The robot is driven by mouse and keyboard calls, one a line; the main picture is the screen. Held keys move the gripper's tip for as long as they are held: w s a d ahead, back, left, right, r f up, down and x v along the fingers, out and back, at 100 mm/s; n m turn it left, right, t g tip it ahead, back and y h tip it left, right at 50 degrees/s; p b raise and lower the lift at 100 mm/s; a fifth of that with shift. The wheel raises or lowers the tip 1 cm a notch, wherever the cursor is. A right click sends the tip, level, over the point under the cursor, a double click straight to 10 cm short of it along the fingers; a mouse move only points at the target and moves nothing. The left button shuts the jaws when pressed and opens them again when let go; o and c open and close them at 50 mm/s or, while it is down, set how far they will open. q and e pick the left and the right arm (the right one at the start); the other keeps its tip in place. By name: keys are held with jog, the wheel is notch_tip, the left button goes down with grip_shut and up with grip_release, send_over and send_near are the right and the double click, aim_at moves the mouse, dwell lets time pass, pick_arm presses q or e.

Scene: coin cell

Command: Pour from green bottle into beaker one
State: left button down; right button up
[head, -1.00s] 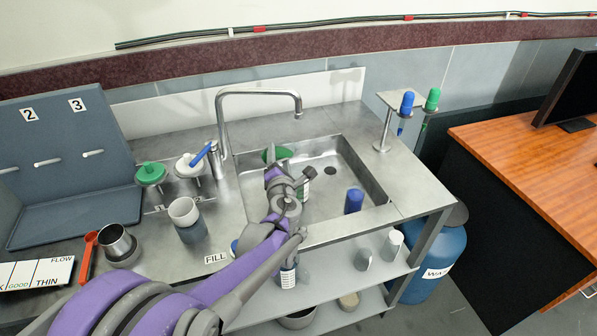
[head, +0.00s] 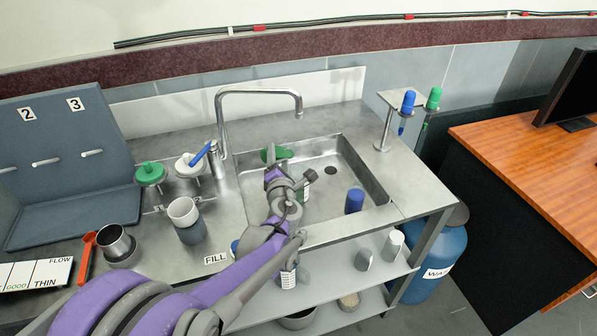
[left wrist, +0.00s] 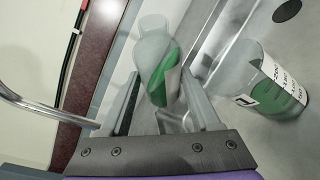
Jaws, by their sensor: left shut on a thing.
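The green bottle (left wrist: 152,45) is held between the fingers of my left gripper (left wrist: 158,98), which is shut on it. The bottle is translucent, with green liquid lying along one side, so it is tilted. In the head view the bottle (head: 283,153) shows as a green shape over the left part of the sink, just beyond my left gripper (head: 277,170). A clear beaker (left wrist: 265,85) with a printed scale and green liquid stands beside the gripper, apart from it. In the head view this beaker (head: 304,193) is mostly hidden behind my arm. No stream of liquid is visible.
A tall faucet (head: 260,93) arches behind. A dropper stand (head: 384,130) is at the right.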

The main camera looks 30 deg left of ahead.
pick_arm(q)
jog(key=shift+a+f+m+b, duration=0.1)
jog(key=shift+f+m+b, duration=0.2)
jog(key=shift+m, duration=0.2)
dwell(1.2)
jog(key=shift+a+r+m+t+y, duration=0.1)
jog(key=shift+r+m+t+y, duration=0.3)
jog(key=shift+m, duration=0.3)
dwell(1.8)
